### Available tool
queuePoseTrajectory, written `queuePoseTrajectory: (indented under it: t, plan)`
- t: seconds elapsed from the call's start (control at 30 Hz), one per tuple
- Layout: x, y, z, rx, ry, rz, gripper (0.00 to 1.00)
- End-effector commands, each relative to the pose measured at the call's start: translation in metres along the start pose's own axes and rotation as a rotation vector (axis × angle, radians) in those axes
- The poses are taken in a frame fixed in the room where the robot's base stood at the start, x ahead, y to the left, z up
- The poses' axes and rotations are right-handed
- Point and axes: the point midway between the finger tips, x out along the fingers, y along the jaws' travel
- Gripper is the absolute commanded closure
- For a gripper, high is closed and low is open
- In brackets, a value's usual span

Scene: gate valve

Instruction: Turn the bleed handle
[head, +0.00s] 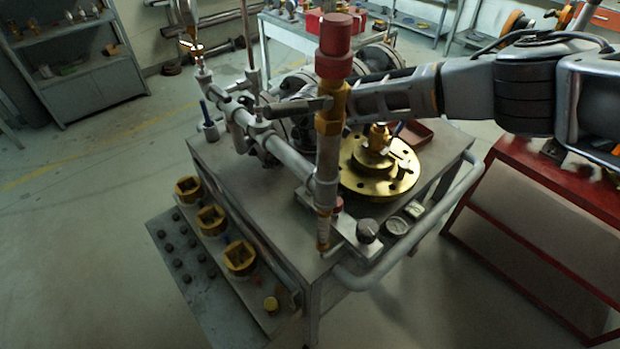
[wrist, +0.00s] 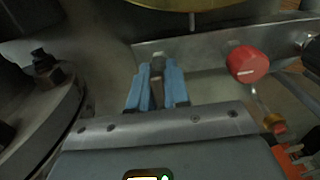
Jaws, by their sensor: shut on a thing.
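In the wrist view, the two blue-padded fingers of my gripper (wrist: 157,92) are shut on a narrow brownish-grey piece, which I take for the bleed handle (wrist: 157,72). Only its upper end shows between the pads; the rest is hidden. In the head view, my arm reaches in from the right over the bench, and its front end passes behind an upright brass-and-grey pipe with a red cap (head: 335,45). My fingertips and their hold cannot be made out there.
A red round knob (wrist: 248,65) sits right of my fingers, and a dark bolted flange (wrist: 45,115) is close on the left. A gold flange (head: 380,180) lies on the metal bench (head: 240,180). A red rack (head: 530,230) stands on the right.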

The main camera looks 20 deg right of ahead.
Motion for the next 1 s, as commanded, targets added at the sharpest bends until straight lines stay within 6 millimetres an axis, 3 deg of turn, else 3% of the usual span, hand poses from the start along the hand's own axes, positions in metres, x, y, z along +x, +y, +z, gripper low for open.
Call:
queuePoseTrajectory:
  t: [0.53,0.57,0.73,1.0]
  plan:
    - [-0.0006,0.0005,0.0005,0.027,-0.001,0.001,1.0]
    - [-0.0006,0.0005,0.0005,0.027,-0.001,0.001,0.82]
    - [-0.0004,0.0003,0.0003,0.026,0.0,0.001,0.65]
    - [-0.001,0.0002,0.0002,0.025,0.0,0.001,0.63]
